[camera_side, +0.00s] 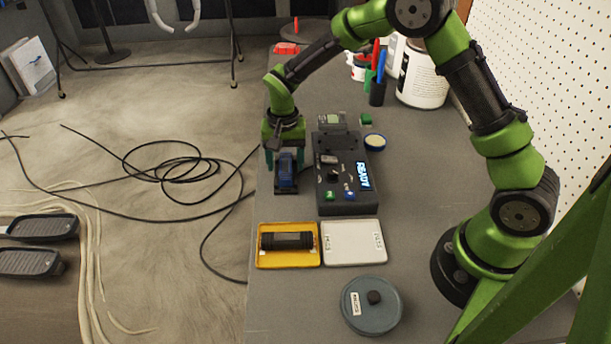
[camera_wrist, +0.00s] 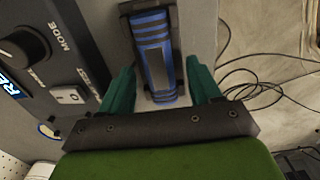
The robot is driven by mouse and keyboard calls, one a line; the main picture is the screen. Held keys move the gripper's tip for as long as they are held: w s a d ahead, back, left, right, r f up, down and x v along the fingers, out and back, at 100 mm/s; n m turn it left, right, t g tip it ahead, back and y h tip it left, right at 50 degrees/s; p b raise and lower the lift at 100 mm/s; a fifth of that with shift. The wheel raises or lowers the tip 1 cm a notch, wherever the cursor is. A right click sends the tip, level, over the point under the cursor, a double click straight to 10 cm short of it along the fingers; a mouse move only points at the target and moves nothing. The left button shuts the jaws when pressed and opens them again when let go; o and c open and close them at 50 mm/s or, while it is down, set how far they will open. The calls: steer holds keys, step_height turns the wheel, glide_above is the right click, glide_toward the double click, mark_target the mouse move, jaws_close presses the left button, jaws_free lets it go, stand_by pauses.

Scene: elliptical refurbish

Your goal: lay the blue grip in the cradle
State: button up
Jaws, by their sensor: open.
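The blue grip (camera_side: 287,171), with dark grey bands, lies in a dark holder that looks like the cradle (camera_side: 285,190), left of the control box. In the wrist view the grip (camera_wrist: 157,58) is lengthwise between the dark side walls of the cradle (camera_wrist: 179,50). My gripper (camera_side: 286,160) is over the grip. Its two teal fingers stand open on either side, and in the wrist view a gap shows between each finger of my gripper (camera_wrist: 161,76) and the grip. The underside of the grip is hidden.
The control box (camera_side: 345,180), reading READY, stands close right of my gripper. A yellow tray (camera_side: 261,262) with a black grip (camera_side: 287,241) and a white tray (camera_side: 353,243) are nearer the camera. A round grey lidded tin (camera_side: 372,318) is at the front. The table's left edge is close.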

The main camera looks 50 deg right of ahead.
step_height(320, 180, up, 17)
stand_by(0.5)
steer(key=shift+w+f, duration=0.1)
steer(key=s+r+n+t+y, duration=0.1)
steer(key=s+r+n+t, duration=0.1)
steer(key=s, duration=0.9)
steer(key=s+d+r+n+t+y, duration=0.1)
steer(key=s+r+n+t, duration=0.2)
steer(key=s, duration=0.8)
steer(key=shift+s+r+t, duration=0.35)
steer(key=shift+r+t, duration=0.15)
steer(key=shift+t, duration=0.6)
